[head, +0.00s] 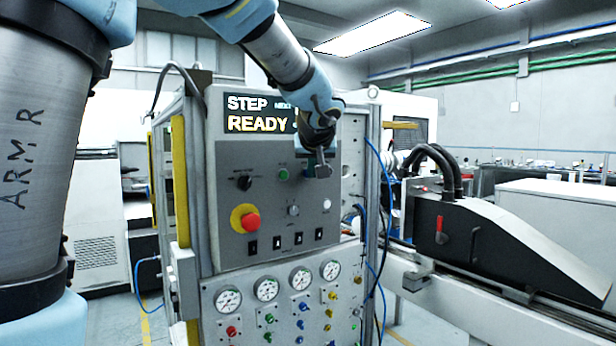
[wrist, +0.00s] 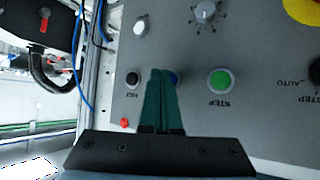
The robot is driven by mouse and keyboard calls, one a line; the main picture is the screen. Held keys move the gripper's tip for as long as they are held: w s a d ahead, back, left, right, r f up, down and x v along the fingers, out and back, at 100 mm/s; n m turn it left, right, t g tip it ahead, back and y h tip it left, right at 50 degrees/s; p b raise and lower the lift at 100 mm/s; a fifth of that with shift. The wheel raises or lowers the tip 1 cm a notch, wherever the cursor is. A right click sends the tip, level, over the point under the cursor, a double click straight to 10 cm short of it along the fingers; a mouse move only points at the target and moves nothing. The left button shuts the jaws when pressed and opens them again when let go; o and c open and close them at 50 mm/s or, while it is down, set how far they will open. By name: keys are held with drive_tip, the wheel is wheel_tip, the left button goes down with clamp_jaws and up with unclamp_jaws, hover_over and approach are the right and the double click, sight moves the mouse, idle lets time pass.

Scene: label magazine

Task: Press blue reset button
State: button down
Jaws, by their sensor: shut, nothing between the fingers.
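The blue button (wrist: 174,77) shows only in part in the wrist view, on the grey control panel (wrist: 258,115), right beside and partly behind my fingertips. In the head view the blue button is hidden behind my gripper (head: 320,170), which is at the right upper part of the panel (head: 262,165). My gripper (wrist: 158,74) is shut and empty, with its fingers pointing at the panel. I cannot tell whether the tips touch the panel or the button.
A green STEP button (wrist: 220,80) and a black button (wrist: 133,78) flank the fingers. A white button (wrist: 140,27) and a knob (wrist: 206,10) are close by. The red emergency stop (head: 250,222) is lower left. The display (head: 250,113) reads STEP and READY.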

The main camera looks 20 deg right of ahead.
drive_tip(key=shift+s+d+b, duration=0.1)
drive_tip(key=shift+s+b, duration=0.35)
drive_tip(key=shift+s, duration=0.1)
drive_tip(key=shift+s, duration=0.1)
drive_tip(key=shift+s+d+b, duration=0.25)
drive_tip(key=shift+s+b, duration=0.75)
drive_tip(key=shift+s, duration=0.2)
drive_tip(key=shift+s+d+b, duration=0.25)
drive_tip(key=shift+s+b, duration=0.75)
drive_tip(key=shift+s, duration=0.2)
